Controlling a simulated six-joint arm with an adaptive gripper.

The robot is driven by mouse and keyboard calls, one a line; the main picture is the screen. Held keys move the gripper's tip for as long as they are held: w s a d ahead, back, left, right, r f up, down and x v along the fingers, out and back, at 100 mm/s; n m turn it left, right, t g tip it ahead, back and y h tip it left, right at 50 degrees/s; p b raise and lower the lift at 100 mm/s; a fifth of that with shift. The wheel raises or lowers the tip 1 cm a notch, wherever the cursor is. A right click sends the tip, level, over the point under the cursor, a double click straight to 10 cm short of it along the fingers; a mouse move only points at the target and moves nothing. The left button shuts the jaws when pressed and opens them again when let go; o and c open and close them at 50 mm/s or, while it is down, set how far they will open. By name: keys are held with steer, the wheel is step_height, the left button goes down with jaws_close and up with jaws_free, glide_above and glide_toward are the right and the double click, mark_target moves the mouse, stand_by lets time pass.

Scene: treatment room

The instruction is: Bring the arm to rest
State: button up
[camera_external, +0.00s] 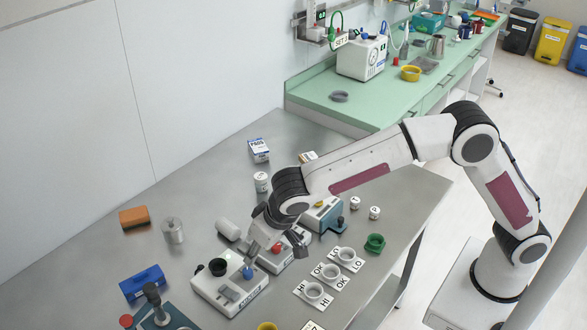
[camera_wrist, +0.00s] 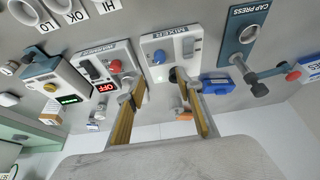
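My gripper (camera_external: 284,238) hangs at the end of my bent arm, low over the row of small machines on the grey metal table (camera_external: 215,195). In the wrist view its two yellow-lined fingers (camera_wrist: 163,92) stand well apart with nothing held between them. A white machine marked MIXER (camera_wrist: 170,55) is beyond the right finger, and a white machine with a red OFF display (camera_wrist: 108,70) is beyond the left finger. I cannot tell whether the fingertips touch either machine. The mixer also shows in the external view (camera_external: 232,290), left of my gripper.
Rings on labelled cards (camera_external: 313,291), a green ring (camera_external: 375,243) and small white pots (camera_external: 355,203) lie to the right. A blue-grey machine (camera_external: 322,216) stands behind. A metal cylinder (camera_external: 172,230), orange block (camera_external: 134,217) and cap press (camera_wrist: 250,38) are left. The back-left tabletop is clear.

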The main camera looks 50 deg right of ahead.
steer(key=shift+n, duration=0.3)
steer(key=s+d+f+n+g, duration=0.2)
steer(key=s+d+n, duration=0.1)
steer(key=s+d, duration=0.3)
steer(key=s+d+r+m+t, duration=0.1)
steer(key=s+d+r, duration=0.3)
steer(key=s+d, duration=0.3)
steer(key=s+d+r+m+t, duration=0.1)
steer(key=s+d+r, duration=0.3)
steer(key=s+d, duration=0.4)
steer(key=s+d+r+m+t, duration=0.1)
steer(key=s+d+r, duration=0.3)
steer(key=d, duration=1.4)
steer(key=shift+s+m, duration=0.3)
steer(key=shift+s, duration=1.45)
steer(key=shift+d+r, duration=0.1)
stand_by(0.5)
